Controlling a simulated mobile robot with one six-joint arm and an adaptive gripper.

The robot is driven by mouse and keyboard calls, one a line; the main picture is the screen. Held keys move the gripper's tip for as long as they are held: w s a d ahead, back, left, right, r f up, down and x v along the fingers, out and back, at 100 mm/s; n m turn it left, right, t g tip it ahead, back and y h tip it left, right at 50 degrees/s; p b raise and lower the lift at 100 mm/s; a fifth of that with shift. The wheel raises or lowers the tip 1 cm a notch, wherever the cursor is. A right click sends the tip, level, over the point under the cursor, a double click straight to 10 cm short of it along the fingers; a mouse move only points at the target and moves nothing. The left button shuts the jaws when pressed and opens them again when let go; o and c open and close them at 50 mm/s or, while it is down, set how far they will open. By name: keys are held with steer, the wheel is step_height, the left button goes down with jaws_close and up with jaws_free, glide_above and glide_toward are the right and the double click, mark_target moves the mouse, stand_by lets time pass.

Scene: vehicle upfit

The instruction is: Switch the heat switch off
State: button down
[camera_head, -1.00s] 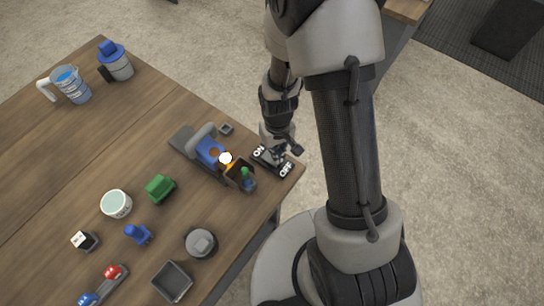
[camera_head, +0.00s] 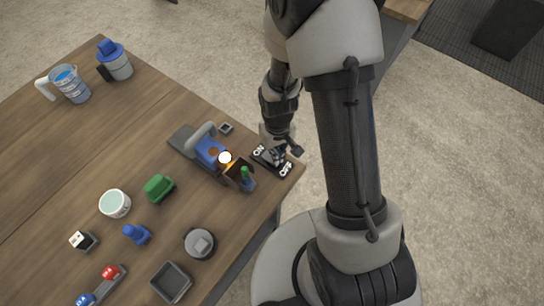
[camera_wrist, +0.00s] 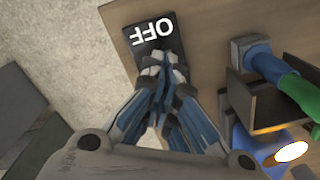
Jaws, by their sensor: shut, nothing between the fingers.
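The heat switch (camera_head: 285,168) is a black plate with white ON and OFF lettering near the table's right corner. In the wrist view its OFF end (camera_wrist: 152,30) shows, while the ON end and the lever are hidden behind my fingers. My gripper (camera_head: 278,153) is over the switch, fingers together and pointing at it; in the wrist view the fingertips (camera_wrist: 162,62) are just by the OFF lettering. I cannot tell whether they touch the switch or which way the lever is tilted.
Beside the switch stands a blue device (camera_head: 209,152) with a glowing spot and a dark box holding a green-topped item (camera_head: 246,174). A green block (camera_head: 159,188), a round grey piece (camera_head: 199,243) and a grey tray (camera_head: 171,282) lie nearer. The table edge is close to the switch.

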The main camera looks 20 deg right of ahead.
steer(key=shift+f+b, duration=0.55)
steer(key=shift+f, duration=0.1)
steer(key=shift+r, duration=0.1)
steer(key=shift+r+p, duration=2.65)
steer(key=shift+r, duration=0.8)
steer(key=s+r+t+b, duration=0.35)
steer(key=r+b, duration=0.25)
steer(key=r, duration=0.9)
steer(key=s+r+m+t+b, duration=0.1)
steer(key=s+r+b, duration=0.3)
steer(key=s, duration=0.7)
steer(key=shift+s+r+b, duration=0.2)
steer(key=shift+s+b, duration=0.1)
